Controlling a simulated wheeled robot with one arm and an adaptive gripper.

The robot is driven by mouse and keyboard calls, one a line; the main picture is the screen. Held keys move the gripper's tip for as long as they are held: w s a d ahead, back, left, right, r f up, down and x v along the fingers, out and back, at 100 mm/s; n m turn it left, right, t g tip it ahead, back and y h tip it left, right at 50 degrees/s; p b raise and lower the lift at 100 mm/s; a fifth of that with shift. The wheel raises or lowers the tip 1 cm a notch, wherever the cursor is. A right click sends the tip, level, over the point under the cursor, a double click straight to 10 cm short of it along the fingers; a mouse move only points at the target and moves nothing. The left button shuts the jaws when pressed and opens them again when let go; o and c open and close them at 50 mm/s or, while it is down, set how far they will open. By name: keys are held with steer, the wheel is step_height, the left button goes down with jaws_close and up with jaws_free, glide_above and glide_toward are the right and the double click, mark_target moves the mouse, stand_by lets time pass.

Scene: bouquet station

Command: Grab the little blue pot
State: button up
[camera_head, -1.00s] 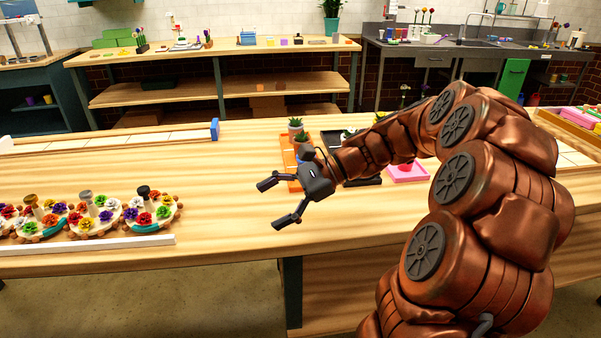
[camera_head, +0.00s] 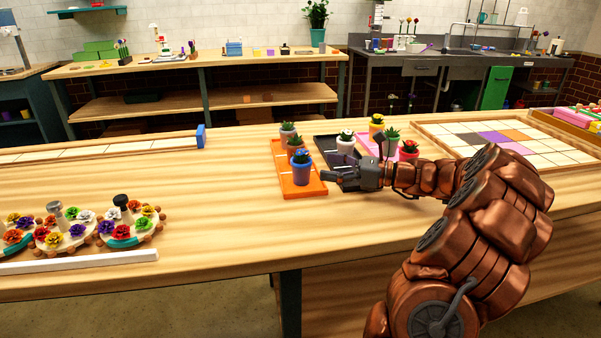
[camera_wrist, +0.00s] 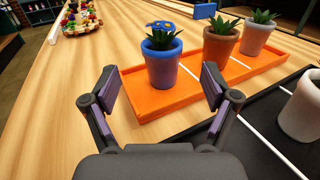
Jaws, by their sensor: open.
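The little blue pot (camera_head: 302,172) holds a plant with a blue flower and stands upright at the near end of an orange tray (camera_head: 301,190). In the wrist view the pot (camera_wrist: 164,70) is straight ahead, a short way beyond the fingertips and roughly between them. My gripper (camera_head: 338,176) is just right of the pot in the head view, pointing left toward it. In the wrist view its fingers (camera_wrist: 160,95) are spread apart with nothing between them. The fingers appear not to touch the pot.
A terracotta pot (camera_wrist: 220,41) and a grey pot (camera_wrist: 257,36) stand behind on the same tray. A black tray (camera_wrist: 260,140) with a white pot (camera_wrist: 302,105) lies close on the right. A pink tray (camera_head: 372,142) is further right.

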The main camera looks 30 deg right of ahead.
mark_target(302, 161)
steer(key=shift+b+x, duration=0.35)
steer(key=shift+x, duration=3.3)
steer(key=shift+r, duration=0.15)
steer(key=shift+c, duration=0.2)
steer(key=shift+d, duration=0.1)
steer(key=c, duration=1.5)
